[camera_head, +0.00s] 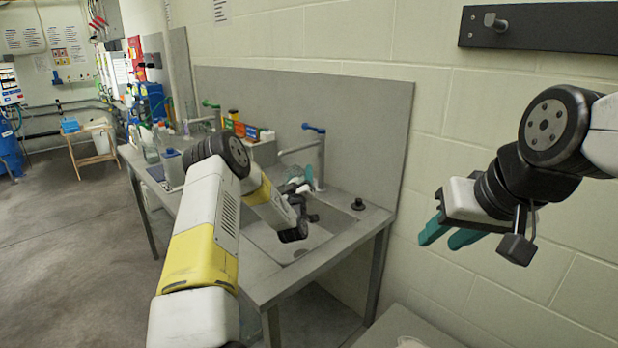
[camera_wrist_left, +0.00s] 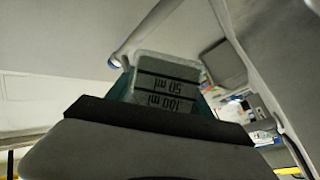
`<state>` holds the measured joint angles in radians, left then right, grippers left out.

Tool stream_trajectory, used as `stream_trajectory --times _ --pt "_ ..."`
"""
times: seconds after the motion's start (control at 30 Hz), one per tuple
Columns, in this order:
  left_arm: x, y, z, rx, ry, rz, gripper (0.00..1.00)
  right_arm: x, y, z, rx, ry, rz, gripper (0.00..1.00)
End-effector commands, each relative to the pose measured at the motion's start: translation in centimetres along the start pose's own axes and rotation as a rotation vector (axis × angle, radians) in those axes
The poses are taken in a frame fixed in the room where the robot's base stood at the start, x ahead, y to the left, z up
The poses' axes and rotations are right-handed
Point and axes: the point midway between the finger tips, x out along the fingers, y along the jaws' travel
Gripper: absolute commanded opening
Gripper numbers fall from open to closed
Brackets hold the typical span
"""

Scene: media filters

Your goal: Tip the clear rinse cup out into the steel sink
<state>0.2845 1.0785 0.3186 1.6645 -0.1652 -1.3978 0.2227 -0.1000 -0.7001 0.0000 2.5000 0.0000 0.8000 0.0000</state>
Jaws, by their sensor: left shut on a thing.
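The steel sink (camera_head: 262,238) is set into the bench at the middle of the head view. My left arm reaches over it, and my left gripper (camera_head: 297,187) is shut on the clear cup, above the basin's back part near the tap. In the left wrist view the clear cup (camera_wrist_left: 168,88) shows between teal fingers, with its 50 ml and 100 ml marks upside down in the picture. Its contents and exact tilt cannot be told. My right gripper (camera_head: 446,237) is empty, its teal fingers apart, right of the bench in front of the wall.
A tap with a blue handle (camera_head: 314,128) stands behind the sink, close to my left gripper. Bottles and boxes (camera_head: 240,128) crowd the bench's far left. A grey splashback (camera_head: 370,120) rises behind. A small dark knob (camera_head: 358,204) sits on the right bench rim.

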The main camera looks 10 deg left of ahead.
Motion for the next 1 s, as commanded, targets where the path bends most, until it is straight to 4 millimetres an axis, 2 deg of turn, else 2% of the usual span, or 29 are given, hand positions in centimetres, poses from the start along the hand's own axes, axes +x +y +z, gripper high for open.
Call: stream_trajectory --times 1.0 --pt "-0.19 -0.02 -0.37 -0.139 0.15 0.058 0.0 0.0 0.0 0.0 0.0 0.0 0.0 0.36"
